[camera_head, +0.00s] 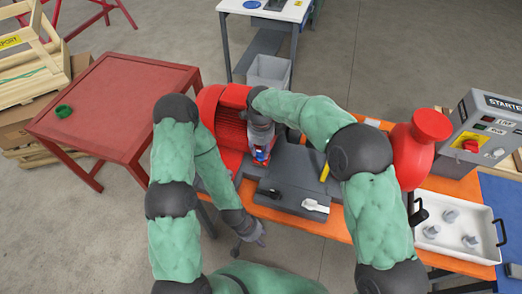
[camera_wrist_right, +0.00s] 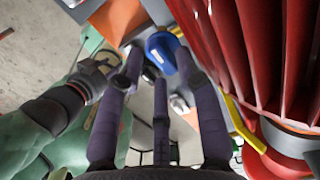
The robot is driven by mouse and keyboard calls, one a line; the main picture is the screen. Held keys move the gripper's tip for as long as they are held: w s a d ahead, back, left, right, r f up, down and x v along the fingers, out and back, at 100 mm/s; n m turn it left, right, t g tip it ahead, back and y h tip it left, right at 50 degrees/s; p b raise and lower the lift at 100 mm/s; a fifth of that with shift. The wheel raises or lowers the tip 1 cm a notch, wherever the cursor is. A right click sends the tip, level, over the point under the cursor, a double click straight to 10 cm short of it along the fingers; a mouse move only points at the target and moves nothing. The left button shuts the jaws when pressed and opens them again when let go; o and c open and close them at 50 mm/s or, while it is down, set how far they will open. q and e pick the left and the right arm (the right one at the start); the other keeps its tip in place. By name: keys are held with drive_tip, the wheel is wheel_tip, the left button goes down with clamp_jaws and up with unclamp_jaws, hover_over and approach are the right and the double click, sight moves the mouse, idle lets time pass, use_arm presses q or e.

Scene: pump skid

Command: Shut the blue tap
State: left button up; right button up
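The blue tap (camera_head: 261,156) shows as a small blue patch in the head view, mostly hidden under my right gripper (camera_head: 261,150). In the right wrist view the blue tap (camera_wrist_right: 163,47) lies between the spread fingertips of my right gripper (camera_wrist_right: 160,68). The dark fingers are open around it, and I cannot tell whether any finger touches it. My left gripper (camera_head: 250,238) hangs low near the front edge of the orange table, away from the tap. It also shows at the left of the right wrist view (camera_wrist_right: 97,75), but its opening is unclear.
A red finned motor (camera_head: 231,115) stands close beside the tap. A yellow lever (camera_head: 325,172) and a white handle (camera_head: 316,206) are on the grey skid. A red pump body (camera_head: 421,135), starter box (camera_head: 480,135) and white tray (camera_head: 463,252) are right. A red table (camera_head: 115,105) is left.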

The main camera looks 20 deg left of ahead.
sight(261, 153)
wheel_tip(261, 153, up, 11)
idle(0.4)
idle(0.4)
